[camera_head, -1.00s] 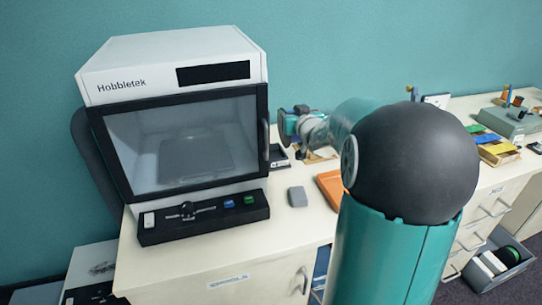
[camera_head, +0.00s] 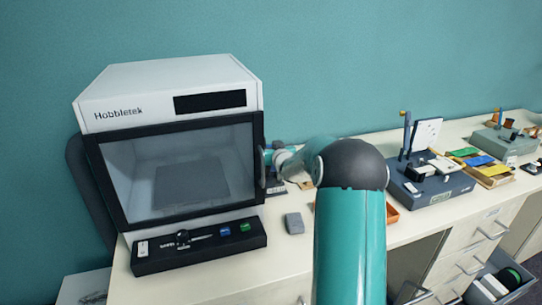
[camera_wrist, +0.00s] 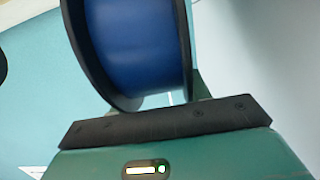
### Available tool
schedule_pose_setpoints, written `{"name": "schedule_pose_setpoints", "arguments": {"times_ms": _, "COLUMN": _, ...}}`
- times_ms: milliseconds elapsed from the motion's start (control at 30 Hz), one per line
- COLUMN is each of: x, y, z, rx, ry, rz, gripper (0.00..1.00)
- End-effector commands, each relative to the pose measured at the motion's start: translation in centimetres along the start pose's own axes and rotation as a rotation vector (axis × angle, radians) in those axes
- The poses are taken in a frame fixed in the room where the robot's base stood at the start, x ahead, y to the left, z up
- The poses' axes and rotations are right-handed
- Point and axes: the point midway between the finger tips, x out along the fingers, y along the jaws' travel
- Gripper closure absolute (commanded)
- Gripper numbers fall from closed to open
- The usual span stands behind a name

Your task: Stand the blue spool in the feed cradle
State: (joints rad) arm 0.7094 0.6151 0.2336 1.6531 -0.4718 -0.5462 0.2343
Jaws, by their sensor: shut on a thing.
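The blue spool (camera_wrist: 128,48) fills the upper middle of the wrist view, its blue winding between dark flanges. It sits right at the dark bar of my gripper (camera_wrist: 165,122), which is shut on it. The fingertips are hidden there. In the head view my gripper (camera_head: 272,158) is small, beside the right front edge of the printer, and the spool cannot be made out clearly. A dark stand-like thing (camera_head: 276,187) is on the bench just below it; I cannot tell whether it is the feed cradle.
The white Hobbletek printer (camera_head: 170,90) stands at the left with its door shut. A grey block (camera_head: 294,223) lies on the bench (camera_head: 275,245). An orange tray (camera_head: 392,214) is partly behind my arm. A blue-grey device (camera_head: 430,190) and yellow trays (camera_head: 492,172) are at the right.

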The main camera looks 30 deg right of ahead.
Motion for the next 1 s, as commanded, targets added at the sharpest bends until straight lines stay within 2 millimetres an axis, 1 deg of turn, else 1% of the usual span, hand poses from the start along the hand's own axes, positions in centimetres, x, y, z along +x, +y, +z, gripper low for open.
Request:
{"name": "schedule_pose_setpoints", "arguments": {"times_ms": 33, "x": 0.5, "y": 0.0, "z": 0.4, "rx": 0.001, "ry": 0.0, "rz": 0.0, "gripper": 0.87}}
{"name": "schedule_pose_setpoints", "arguments": {"times_ms": 200, "x": 0.7, "y": 0.0, "z": 2.9, "rx": 0.002, "ry": -0.002, "rz": 0.0, "gripper": 0.87}}
{"name": "schedule_pose_setpoints", "arguments": {"times_ms": 233, "x": 0.8, "y": 0.0, "z": 3.1, "rx": 0.002, "ry": 0.0, "rz": 0.0, "gripper": 0.87}}
{"name": "schedule_pose_setpoints", "arguments": {"times_ms": 500, "x": 0.8, "y": 0.0, "z": 3.2, "rx": 0.001, "ry": 0.002, "rz": 0.0, "gripper": 0.87}}
{"name": "schedule_pose_setpoints", "arguments": {"times_ms": 1000, "x": 0.9, "y": 0.0, "z": 4.4, "rx": 0.001, "ry": 0.001, "rz": 0.0, "gripper": 0.87}}
